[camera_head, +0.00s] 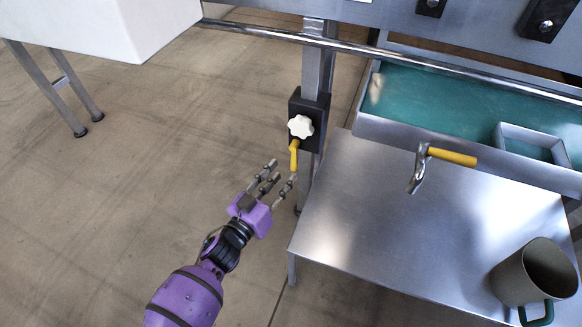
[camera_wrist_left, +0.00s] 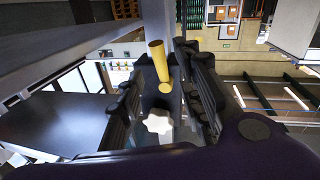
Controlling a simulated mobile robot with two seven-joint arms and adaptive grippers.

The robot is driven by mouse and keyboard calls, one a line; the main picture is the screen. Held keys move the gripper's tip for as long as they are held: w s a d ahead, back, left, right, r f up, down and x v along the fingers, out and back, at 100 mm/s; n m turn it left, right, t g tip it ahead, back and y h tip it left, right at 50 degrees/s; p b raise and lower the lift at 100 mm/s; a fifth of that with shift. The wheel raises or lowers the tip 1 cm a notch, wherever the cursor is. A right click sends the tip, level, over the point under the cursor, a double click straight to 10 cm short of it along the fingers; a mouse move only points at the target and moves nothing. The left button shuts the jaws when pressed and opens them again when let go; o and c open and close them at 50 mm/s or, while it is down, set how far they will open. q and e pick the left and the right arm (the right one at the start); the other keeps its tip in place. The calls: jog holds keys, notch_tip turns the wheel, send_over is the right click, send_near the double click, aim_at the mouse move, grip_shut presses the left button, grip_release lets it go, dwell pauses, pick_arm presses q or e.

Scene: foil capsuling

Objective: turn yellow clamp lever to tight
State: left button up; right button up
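The yellow clamp lever (camera_head: 294,155) hangs down below a white star knob (camera_head: 300,127) on a black clamp block (camera_head: 310,109) on a metal post. My left gripper (camera_head: 279,180) is open just below and beside the lever, its fingers pointing up toward it. In the left wrist view the lever (camera_wrist_left: 160,68) appears between the spread finger rows, with the white knob (camera_wrist_left: 158,123) near it. I cannot tell whether any finger touches the lever. My right gripper is not in view.
A green-bottomed tray (camera_head: 450,100) lies behind. A metal rail (camera_head: 400,58) crosses above.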

aim_at(292, 164)
pick_arm(q)
jog(key=shift+b+x, duration=0.7)
jog(key=shift+x, duration=1.65)
jog(key=shift+c, duration=0.2)
grip_shut()
